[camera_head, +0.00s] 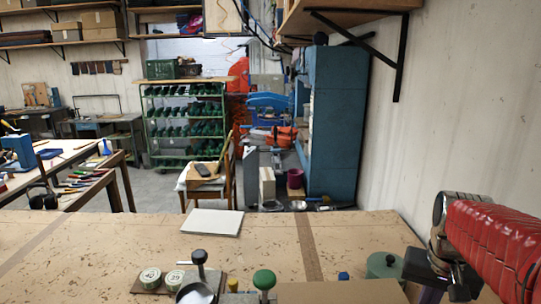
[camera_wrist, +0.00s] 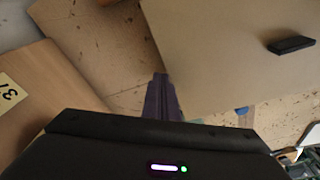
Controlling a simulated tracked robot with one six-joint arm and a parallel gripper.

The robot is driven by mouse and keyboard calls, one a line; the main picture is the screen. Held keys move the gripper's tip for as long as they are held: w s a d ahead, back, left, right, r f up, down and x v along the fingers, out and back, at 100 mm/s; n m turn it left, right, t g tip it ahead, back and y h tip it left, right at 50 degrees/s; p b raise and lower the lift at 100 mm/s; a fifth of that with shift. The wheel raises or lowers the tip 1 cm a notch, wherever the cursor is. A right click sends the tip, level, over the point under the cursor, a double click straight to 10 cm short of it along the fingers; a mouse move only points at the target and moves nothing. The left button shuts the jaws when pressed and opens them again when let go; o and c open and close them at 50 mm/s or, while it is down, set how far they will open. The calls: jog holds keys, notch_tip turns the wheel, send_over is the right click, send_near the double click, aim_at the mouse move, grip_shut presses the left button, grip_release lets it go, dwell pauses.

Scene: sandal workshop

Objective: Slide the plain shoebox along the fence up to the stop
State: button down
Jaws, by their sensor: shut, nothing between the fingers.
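A plain tan box (camera_wrist: 215,50), which looks like the shoebox, fills the upper right of the wrist view. In the head view its top (camera_head: 345,292) shows at the bottom edge, cut off by the frame. My gripper (camera_wrist: 160,80) has its purple fingers shut and empty, close beside the box's edge; I cannot tell whether they touch it. In the head view my gripper (camera_head: 425,290) is at the lower right, beside the box. A small black block (camera_wrist: 291,45) appears on the tan surface. I cannot clearly make out the fence or the stop.
A brown board (camera_wrist: 45,95) with a numbered yellow card (camera_wrist: 10,93) lies left of my fingers. On the workbench (camera_head: 150,235) are a white slab (camera_head: 212,221), a green knob (camera_head: 264,279), a black knob (camera_head: 199,257) and a green round tin (camera_head: 384,266). The bench's middle is mostly clear.

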jog(key=shift+s+a, duration=0.1)
jog(key=shift+a, duration=3.45)
dwell(1.5)
jog(key=shift+d, duration=0.15)
jog(key=shift+d, duration=0.45)
jog(key=shift+r, duration=4)
jog(key=shift+s, duration=0.1)
